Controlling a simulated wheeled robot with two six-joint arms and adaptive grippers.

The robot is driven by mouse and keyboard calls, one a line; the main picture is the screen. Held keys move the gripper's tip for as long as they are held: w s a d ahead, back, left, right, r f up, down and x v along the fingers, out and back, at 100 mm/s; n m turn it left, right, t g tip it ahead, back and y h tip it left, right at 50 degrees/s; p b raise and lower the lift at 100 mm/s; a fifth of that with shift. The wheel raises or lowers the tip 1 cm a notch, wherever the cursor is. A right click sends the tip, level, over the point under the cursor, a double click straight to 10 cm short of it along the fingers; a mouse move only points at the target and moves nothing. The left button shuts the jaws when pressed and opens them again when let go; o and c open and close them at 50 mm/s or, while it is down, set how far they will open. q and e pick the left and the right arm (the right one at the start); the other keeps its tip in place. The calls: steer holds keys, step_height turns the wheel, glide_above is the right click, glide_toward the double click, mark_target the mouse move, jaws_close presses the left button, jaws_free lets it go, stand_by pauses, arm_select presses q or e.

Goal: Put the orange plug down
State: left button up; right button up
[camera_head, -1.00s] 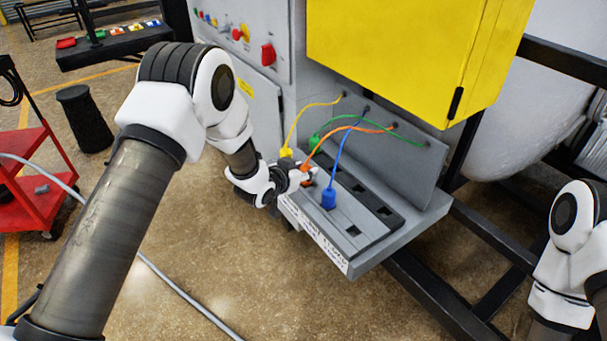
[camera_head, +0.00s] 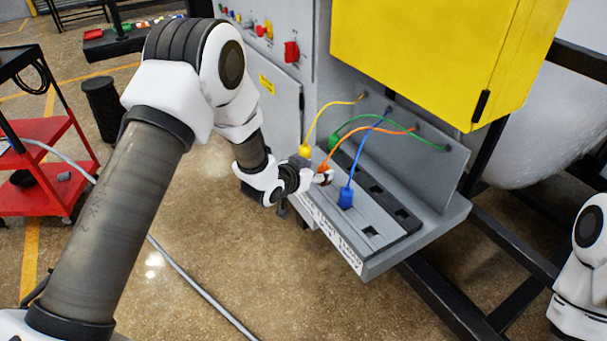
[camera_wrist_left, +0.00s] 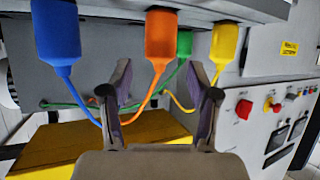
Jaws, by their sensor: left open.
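The orange plug (camera_wrist_left: 161,35) is on the sloped socket panel (camera_head: 372,232), with its orange cable running off it. In the head view the plug (camera_head: 322,168) is partly hidden by my left gripper (camera_head: 328,177). In the left wrist view, which looks upside down, my left gripper (camera_wrist_left: 160,80) is open, its fingers spread on either side of the orange plug and cable. I cannot tell whether a finger touches the plug. My right gripper is out of view; only part of that arm shows at the right edge.
The blue plug (camera_head: 345,198) and yellow plug (camera_head: 305,151) stand on either side of the orange one, close to my fingers. The green plug (camera_wrist_left: 184,44) is behind. Cables arch to the panel's back wall. A yellow box (camera_head: 430,60) hangs above.

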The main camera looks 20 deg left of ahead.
arm_select(q)
steer(key=b+v, duration=0.1)
steer(key=v, duration=0.8)
steer(key=s+f+n+g+y, duration=0.2)
steer(key=s+f+g, duration=0.4)
steer(key=s+f, duration=1.1)
steer(key=s+f+g, duration=0.3)
steer(key=s+f, duration=0.2)
steer(key=s, duration=0.3)
steer(key=s+a+f+n+g+y, duration=0.1)
steer(key=s+f+g, duration=0.2)
steer(key=s, duration=0.6)
step_height(320, 180, down, 2)
steer(key=shift+s+a+f, duration=0.15)
steer(key=shift+s+a, duration=0.15)
steer(key=shift+w, duration=0.1)
